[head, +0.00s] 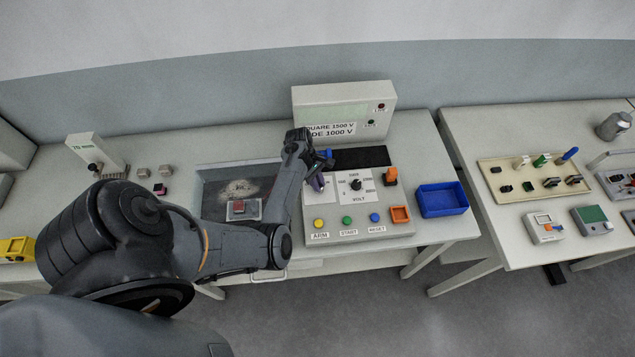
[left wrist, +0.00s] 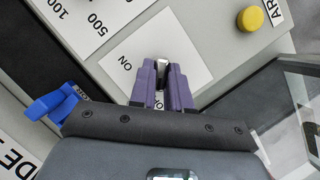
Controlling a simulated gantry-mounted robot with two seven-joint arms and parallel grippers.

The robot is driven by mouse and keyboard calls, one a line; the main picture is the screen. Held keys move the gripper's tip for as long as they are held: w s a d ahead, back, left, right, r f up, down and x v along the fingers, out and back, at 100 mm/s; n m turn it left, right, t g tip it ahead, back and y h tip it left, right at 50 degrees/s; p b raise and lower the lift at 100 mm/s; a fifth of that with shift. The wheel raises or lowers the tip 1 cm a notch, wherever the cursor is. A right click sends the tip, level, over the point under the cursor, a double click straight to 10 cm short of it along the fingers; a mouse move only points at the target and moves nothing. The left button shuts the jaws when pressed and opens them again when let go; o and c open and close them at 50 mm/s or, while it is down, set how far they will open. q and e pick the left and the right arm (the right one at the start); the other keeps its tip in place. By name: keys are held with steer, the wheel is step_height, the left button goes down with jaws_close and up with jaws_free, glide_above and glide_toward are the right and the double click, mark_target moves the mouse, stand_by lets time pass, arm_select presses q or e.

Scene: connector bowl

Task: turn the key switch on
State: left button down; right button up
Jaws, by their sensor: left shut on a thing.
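The control panel (head: 345,228) is a sloped grey box with a volt dial (head: 356,185) and coloured buttons. In the left wrist view, a white label (left wrist: 135,58) reading ON lies on the panel beside the key switch. My left gripper (head: 318,182) is over the panel's upper left part. Its purple fingers show in the left wrist view (left wrist: 162,78), shut on the silver key (left wrist: 176,46) of the switch. The fingers hide the key's lower part, and I cannot tell its exact angle. My right gripper is not in view.
Yellow (head: 318,222), green (head: 347,220) and blue (head: 375,217) buttons line the panel front. A blue part (left wrist: 52,102) is close to the gripper's left. A blue bin (head: 442,199) stands right of the panel. A display box (head: 345,100) stands behind.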

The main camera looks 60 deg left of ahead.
arm_select(q)
steer(key=m+g+p, duration=0.1)
steer(key=m+p, duration=0.1)
steer(key=shift+a+m, duration=0.1)
steer(key=shift+m, duration=0.3)
steer(key=m+g+p, duration=0.1)
steer(key=m+g, duration=0.1)
steer(key=m, duration=0.2)
steer(key=shift+w+m+p, duration=0.15)
steer(key=shift+m+p, duration=0.15)
steer(key=m+g, duration=0.1)
steer(key=m, duration=0.2)
steer(key=m+g+y+p, duration=0.1)
steer(key=m, duration=0.2)
steer(key=shift+w+f, duration=0.1)
steer(key=shift+w, duration=0.05)
steer(key=m, duration=0.2)
steer(key=m+y, duration=0.1)
steer(key=shift+d+m+g+p, duration=0.2)
steer(key=shift+m+g+p, duration=0.2)
steer(key=shift+m+y, duration=0.3)
steer(key=shift+m, duration=0.1)
steer(key=c, duration=1.1)
jaws_free()
steer(key=shift+w, duration=0.1)
